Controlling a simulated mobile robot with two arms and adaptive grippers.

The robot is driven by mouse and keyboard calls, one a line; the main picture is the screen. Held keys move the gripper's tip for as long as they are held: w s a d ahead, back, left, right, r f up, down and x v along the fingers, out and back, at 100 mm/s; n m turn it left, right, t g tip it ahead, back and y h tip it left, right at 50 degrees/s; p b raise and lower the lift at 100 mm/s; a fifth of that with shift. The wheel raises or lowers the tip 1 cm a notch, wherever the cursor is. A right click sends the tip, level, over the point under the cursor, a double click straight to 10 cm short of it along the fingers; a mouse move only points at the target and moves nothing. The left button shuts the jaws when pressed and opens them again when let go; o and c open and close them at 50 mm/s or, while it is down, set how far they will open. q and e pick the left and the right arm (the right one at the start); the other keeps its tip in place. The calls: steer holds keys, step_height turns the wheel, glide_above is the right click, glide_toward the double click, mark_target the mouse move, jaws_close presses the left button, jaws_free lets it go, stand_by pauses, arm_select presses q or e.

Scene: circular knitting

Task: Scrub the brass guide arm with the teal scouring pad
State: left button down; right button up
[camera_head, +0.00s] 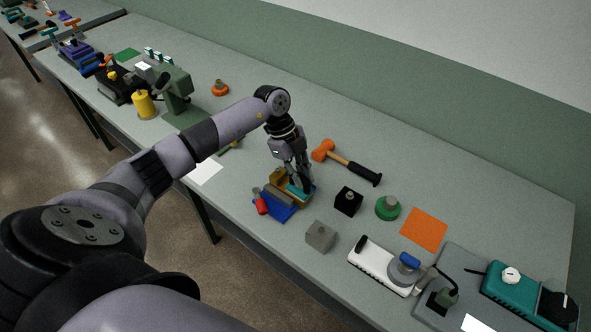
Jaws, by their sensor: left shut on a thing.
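My left gripper (299,185) points down over the table and is shut on the teal scouring pad (295,192), of which only a small part shows below the fingers. A brass-coloured piece (279,176), which seems to be the brass guide arm, is right beside the gripper and pad. It sits with a grey block on a blue base (279,212). The fingers and pad hide part of it, and I cannot tell whether the pad touches it. My right gripper is not in view.
A red-handled tool (261,205) lies beside the blue base. An orange sheet (424,230) lies flat to the right. The back of the table is mostly clear.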

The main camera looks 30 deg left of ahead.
arm_select(q)
steer(key=shift+s+f, duration=0.1)
steer(key=shift+a, duration=0.8)
steer(key=shift+w+a, duration=0.2)
steer(key=shift+a, duration=0.3)
steer(key=shift+d, duration=0.1)
steer(key=shift+s+d+r+p, duration=0.1)
steer(key=shift+d+p, duration=0.05)
steer(key=shift+d, duration=0.3)
steer(key=shift+d+r+p, duration=0.1)
steer(key=shift+d+p, duration=0.05)
steer(key=shift+d, duration=0.3)
steer(key=shift+d+f, duration=0.1)
steer(key=shift+d, duration=0.25)
steer(key=c, duration=1.8)
jaws_free()
